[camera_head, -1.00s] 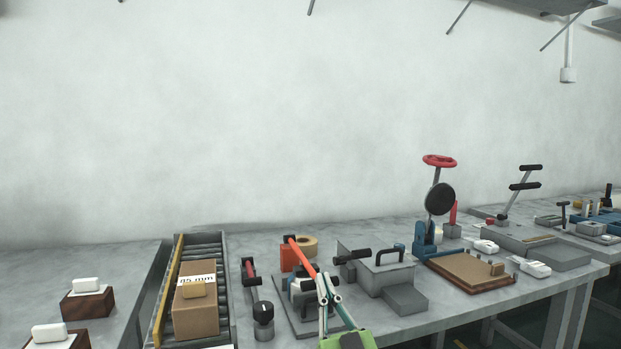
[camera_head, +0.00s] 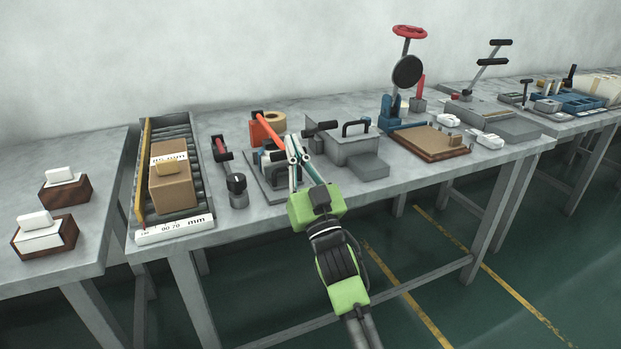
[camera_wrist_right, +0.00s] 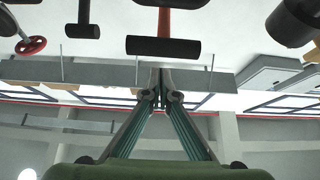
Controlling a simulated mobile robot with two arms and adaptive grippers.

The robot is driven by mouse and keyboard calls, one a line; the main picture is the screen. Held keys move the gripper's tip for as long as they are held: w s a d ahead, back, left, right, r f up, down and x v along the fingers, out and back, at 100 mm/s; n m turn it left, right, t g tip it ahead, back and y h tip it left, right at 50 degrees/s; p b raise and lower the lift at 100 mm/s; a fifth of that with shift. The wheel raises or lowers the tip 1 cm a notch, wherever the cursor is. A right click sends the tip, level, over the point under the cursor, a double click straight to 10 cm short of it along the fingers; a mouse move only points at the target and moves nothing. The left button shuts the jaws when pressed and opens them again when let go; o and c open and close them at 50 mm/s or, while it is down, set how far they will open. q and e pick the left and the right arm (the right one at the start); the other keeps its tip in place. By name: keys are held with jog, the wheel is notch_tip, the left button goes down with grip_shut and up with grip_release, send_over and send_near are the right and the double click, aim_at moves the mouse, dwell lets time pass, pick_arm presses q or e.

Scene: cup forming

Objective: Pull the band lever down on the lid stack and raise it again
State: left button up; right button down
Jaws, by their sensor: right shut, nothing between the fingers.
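The band lever (camera_head: 268,130) is an orange-red bar with a black grip (camera_head: 257,115) at its raised end. It slants up and to the left over the lid stack (camera_head: 271,164) on its grey base, which the fingers partly cover. In the right wrist view a black crossbar grip (camera_wrist_right: 163,46) on an orange-red shank shows just beyond the fingertips. My right gripper (camera_head: 294,147) is shut and empty, at the near right of the lever. I cannot tell whether its tips touch the lever. My left gripper is out of view.
A grey box with a black handle (camera_head: 350,150) stands close on the right. A black-knobbed post (camera_head: 237,187) and a red-banded lever (camera_head: 217,150) stand on the left. A roller track (camera_head: 205,160) holds a cardboard box (camera_head: 172,188). A tape roll (camera_head: 273,121) sits behind.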

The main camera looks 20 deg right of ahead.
pick_arm(q)
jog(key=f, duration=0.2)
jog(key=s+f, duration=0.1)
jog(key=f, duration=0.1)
jog(key=shift+p, duration=0.35)
pick_arm(e)
jog(key=s+r+v, duration=0.1)
jog(key=v, duration=0.8)
jog(key=shift+s, duration=0.2)
jog(key=shift+r, duration=0.15)
